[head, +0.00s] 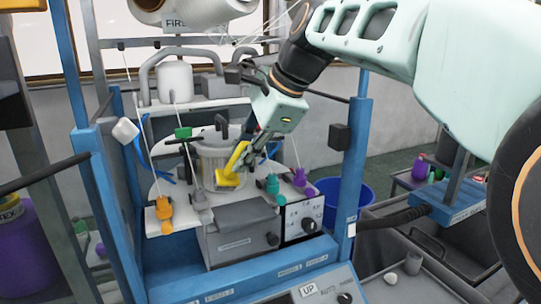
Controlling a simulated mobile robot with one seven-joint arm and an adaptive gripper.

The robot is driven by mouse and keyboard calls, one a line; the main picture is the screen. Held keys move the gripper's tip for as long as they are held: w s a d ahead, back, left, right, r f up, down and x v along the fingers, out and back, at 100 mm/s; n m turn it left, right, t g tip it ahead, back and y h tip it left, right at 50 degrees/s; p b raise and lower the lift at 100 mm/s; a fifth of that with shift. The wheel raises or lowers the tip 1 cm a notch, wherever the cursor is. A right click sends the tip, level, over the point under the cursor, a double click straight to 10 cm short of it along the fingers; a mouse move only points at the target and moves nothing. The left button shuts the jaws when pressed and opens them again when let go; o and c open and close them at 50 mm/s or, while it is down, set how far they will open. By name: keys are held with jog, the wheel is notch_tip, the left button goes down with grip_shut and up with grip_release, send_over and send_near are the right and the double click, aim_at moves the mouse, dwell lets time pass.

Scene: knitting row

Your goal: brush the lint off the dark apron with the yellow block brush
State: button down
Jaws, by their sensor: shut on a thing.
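The yellow block brush (229,179) is in my gripper (252,155), with its handle leaning up to the right and its block at the lower end. My gripper is shut on the handle, over the middle of the knitting machine. The brush block is in front of the pale ribbed cylinder (212,160) and above the white plate. A dark grey sloping panel (238,218) below the brush may be the apron; I cannot tell for sure. Lint is too small to make out. Whether the brush touches anything is unclear.
Orange (164,212), teal (273,187) and purple (300,178) fittings stand around the white plate. Blue posts (346,165) frame the machine at both sides. Thin yarns run down from above. A dial box (303,217) sits right of the panel, and a blue bucket (338,197) stands behind.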

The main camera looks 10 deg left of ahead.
jog(key=shift+r+p, duration=0.95)
jog(key=shift+r, duration=0.45)
jog(key=shift+f, duration=0.1)
